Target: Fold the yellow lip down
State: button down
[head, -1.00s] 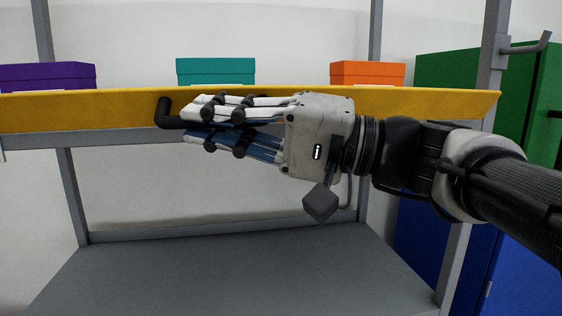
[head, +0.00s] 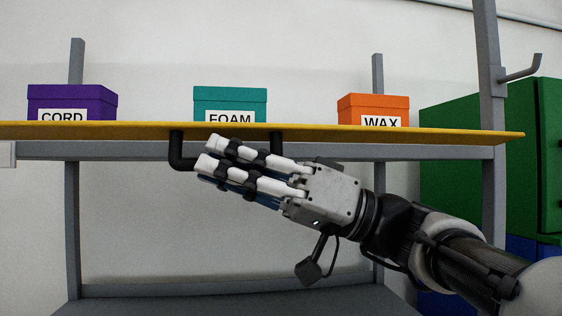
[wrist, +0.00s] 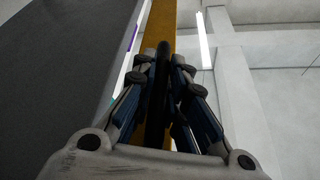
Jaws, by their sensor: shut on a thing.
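The yellow lip (head: 460,138) runs along the front of the shelf and shows as a thin, nearly edge-on band, tilted out close to level. Its black handle (head: 177,150) hangs below it, with two posts visible. My gripper (head: 207,155) is shut on the handle's bar, just under the lip; the fingers hide most of the bar. In the wrist view the dark handle bar (wrist: 162,85) runs between my fingers, with the yellow lip (wrist: 161,22) behind it.
Boxes labelled CORD (head: 72,101), FOAM (head: 230,102) and WAX (head: 374,108) stand on the shelf behind the lip. A grey upright with a hook (head: 522,70) and a green cabinet (head: 452,145) stand at the right. The space below the shelf is open.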

jog(key=shift+w+f+n+g, duration=0.15)
jog(key=shift+f+n+g, duration=0.2)
jog(key=shift+n, duration=0.35)
jog(key=c, duration=1.6)
grip_release()
jog(key=v, duration=1.2)
jog(key=shift+w+r, duration=0.1)
